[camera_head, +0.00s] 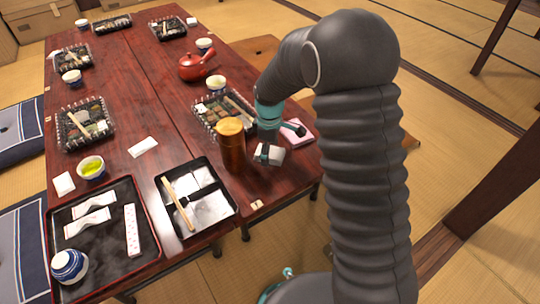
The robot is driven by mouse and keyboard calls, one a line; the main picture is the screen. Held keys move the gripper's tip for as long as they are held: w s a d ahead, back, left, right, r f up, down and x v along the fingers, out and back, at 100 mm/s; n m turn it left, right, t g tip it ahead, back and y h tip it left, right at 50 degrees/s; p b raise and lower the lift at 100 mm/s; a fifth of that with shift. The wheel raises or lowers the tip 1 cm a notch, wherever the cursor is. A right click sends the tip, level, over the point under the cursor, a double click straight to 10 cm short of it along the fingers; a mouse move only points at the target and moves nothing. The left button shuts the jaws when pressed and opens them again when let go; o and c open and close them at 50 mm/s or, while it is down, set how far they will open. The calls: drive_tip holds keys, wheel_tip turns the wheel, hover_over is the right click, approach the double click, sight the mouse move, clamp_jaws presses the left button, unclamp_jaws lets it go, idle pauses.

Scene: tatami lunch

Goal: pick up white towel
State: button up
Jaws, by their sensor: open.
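A small white piece (274,155), which looks like a folded towel, is at the right part of the table, just right of the amber cup. My gripper (281,141) is above the table here, with its jaws apart, pointing down from the teal wrist. One dark finger shows near the white piece and another over a pink-and-white folded item (299,138). I cannot tell whether the gripper touches the white piece. Other small white folded pieces lie farther left, one at the middle (142,147) and one at the left edge (64,184).
The amber cup (231,148) stands close to my gripper's left. A clear-rimmed food tray (223,112) is behind. A black tray (205,217) with chopsticks and a large dark tray (60,285) are in front. A red teapot (195,66) stands farther back on the wooden table (130,70).

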drive_tip(key=shift+c, duration=0.2)
drive_tip(key=c, duration=1)
drive_tip(key=shift+c, duration=0.2)
drive_tip(key=shift+r, duration=0.2)
drive_tip(key=shift+r, duration=0.25)
wheel_tip(320, 180, up, 4)
drive_tip(key=shift+f+p, duration=0.25)
drive_tip(key=shift+p, duration=0.25)
drive_tip(key=s+d+r+p, duration=0.1)
drive_tip(key=s+d+r, duration=0.5)
drive_tip(key=d, duration=0.4)
drive_tip(key=shift+r, duration=0.35)
drive_tip(key=shift+s+a, duration=0.1)
